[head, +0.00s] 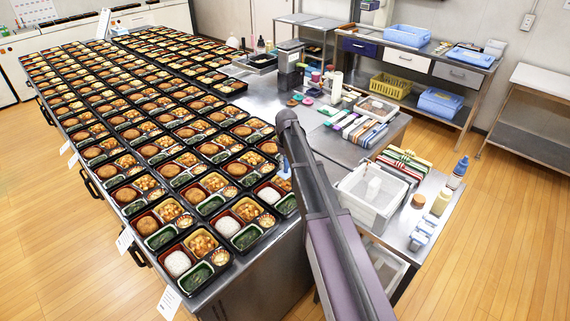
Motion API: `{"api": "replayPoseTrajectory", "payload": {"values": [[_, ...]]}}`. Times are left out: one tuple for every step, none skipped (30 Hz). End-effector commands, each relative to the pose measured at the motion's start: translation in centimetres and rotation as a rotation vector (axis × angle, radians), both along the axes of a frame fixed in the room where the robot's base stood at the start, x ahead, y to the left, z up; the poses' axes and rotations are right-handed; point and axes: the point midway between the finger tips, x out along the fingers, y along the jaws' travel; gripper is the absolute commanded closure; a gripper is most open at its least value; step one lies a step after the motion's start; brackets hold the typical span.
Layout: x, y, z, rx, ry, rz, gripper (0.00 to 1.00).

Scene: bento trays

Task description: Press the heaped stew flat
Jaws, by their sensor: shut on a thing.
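Black bento trays (236,276) stand in long rows on the steel table. Orange-brown chunky stew fills one compartment in each near tray. It shows in the nearest tray (203,243), in the tray to its right (246,209) and in the one behind at left (170,210). From here I cannot tell which stew is heaped. My arm rises from the bottom right and bends at a dark joint above the right edge of the rows. A small pale-blue part shows just left of the arm, by the trays there. My gripper and anything in it are hidden behind the arm.
Right of my arm, a white bin (372,196) and several bottles (441,202) stand on a side table. Colourful lids and folded cloths lie behind. A yellow basket (390,86) and blue bins (440,103) sit on a back shelf. Wooden floor is clear at left.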

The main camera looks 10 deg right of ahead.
Motion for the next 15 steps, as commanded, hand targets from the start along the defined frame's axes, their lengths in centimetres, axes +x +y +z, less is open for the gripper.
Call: {"api": "replayPoseTrajectory", "payload": {"values": [[0.0,0.0,0.6,0.0,0.0,0.0,1.0],[0.0,0.0,0.8,0.0,0.0,0.0,1.0],[0.0,0.0,1.0,0.0,0.0,0.0,1.0],[0.0,0.0,1.2,0.0,0.0,0.0,1.0],[0.0,0.0,1.3,0.0,0.0,0.0,1.0],[0.0,0.0,1.5,0.0,0.0,0.0,1.0],[0.0,0.0,1.7,0.0,0.0,0.0,1.0],[0.0,0.0,1.9,0.0,0.0,0.0,1.0],[0.0,0.0,2.1,0.0,0.0,0.0,1.0],[0.0,0.0,2.3,0.0,0.0,0.0,1.0],[0.0,0.0,2.4,0.0,0.0,0.0,1.0],[0.0,0.0,2.7,0.0,0.0,0.0,1.0],[0.0,0.0,2.8,0.0,0.0,0.0,1.0],[0.0,0.0,3.0,0.0,0.0,0.0,1.0],[0.0,0.0,3.2,0.0,0.0,0.0,1.0]]}}
